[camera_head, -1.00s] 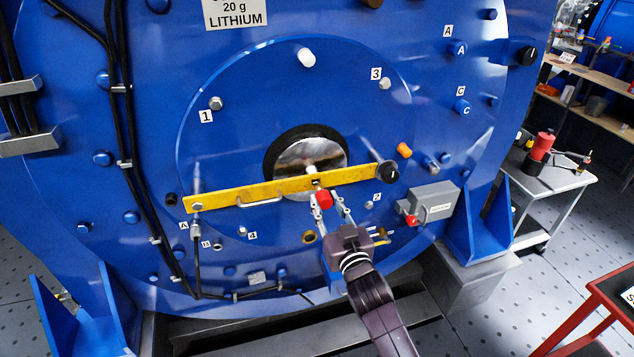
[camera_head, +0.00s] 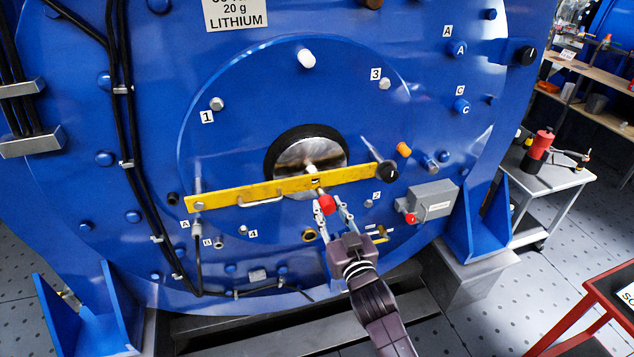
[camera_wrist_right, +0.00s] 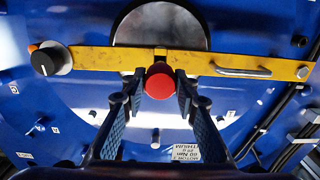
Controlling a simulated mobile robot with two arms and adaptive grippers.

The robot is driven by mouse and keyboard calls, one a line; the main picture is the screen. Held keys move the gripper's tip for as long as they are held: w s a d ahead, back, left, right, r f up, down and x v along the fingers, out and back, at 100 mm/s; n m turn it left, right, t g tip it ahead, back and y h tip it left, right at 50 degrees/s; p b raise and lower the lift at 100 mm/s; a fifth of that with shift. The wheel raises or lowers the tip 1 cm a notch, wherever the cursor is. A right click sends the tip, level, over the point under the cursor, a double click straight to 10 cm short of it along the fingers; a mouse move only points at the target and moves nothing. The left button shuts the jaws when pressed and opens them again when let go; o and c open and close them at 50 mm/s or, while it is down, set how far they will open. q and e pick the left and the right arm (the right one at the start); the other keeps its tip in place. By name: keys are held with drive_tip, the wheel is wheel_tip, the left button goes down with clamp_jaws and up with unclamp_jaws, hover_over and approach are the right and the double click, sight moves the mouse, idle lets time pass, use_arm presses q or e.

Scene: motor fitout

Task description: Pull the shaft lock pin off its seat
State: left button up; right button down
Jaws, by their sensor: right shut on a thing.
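The shaft lock pin has a round red knob (camera_head: 327,204), just below and in front of the yellow lock bar (camera_head: 270,189) that crosses the shaft. A short stem seems to show between knob and bar; I cannot tell whether its tip is still in the bar. My right gripper (camera_head: 330,210) reaches up from below and is shut on the knob. In the right wrist view the red knob (camera_wrist_right: 160,81) sits between the two fingertips, in front of the bar (camera_wrist_right: 115,60) and its small dark slot. My left gripper is not in view.
The bar carries a handle (camera_head: 262,201) and a black knob (camera_head: 387,172) at its right end. The shiny shaft end (camera_head: 300,155) is behind it. A grey box (camera_head: 433,201) is mounted to the right. A trolley (camera_head: 545,185) and a red-framed table (camera_head: 600,310) stand farther right.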

drive_tip(key=shift+s+d+r, duration=0.1)
drive_tip(key=shift+s, duration=0.15)
drive_tip(key=p+v, duration=0.8)
drive_tip(key=v, duration=1.4)
idle(0.4)
idle(0.3)
